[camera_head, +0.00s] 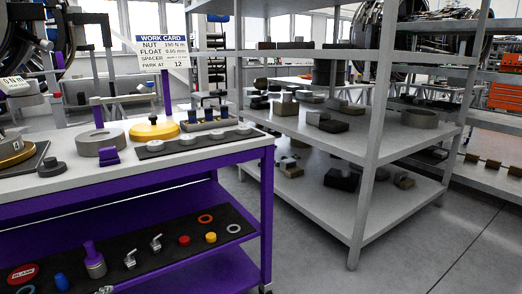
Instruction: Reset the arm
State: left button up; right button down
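Neither of my grippers shows in the head view, and I see no arm that I can name as mine. A purple-framed workbench (200,163) with a pale top stands at the left. On it are a grey ring (101,143), a yellow round piece (154,129), a purple block (108,156) and a dark strip with several grey discs (195,142). A work card (164,50) stands above the bench's back edge. A device with a small number display (14,84) is at the left edge, partly cut off.
The bench's lower shelf holds a black mat (132,243) with small parts and a red "BLANK" disc (23,273). A grey shelving rack (370,150) with several dark parts stands right of the bench. Grey floor (440,240) is clear in front of the rack.

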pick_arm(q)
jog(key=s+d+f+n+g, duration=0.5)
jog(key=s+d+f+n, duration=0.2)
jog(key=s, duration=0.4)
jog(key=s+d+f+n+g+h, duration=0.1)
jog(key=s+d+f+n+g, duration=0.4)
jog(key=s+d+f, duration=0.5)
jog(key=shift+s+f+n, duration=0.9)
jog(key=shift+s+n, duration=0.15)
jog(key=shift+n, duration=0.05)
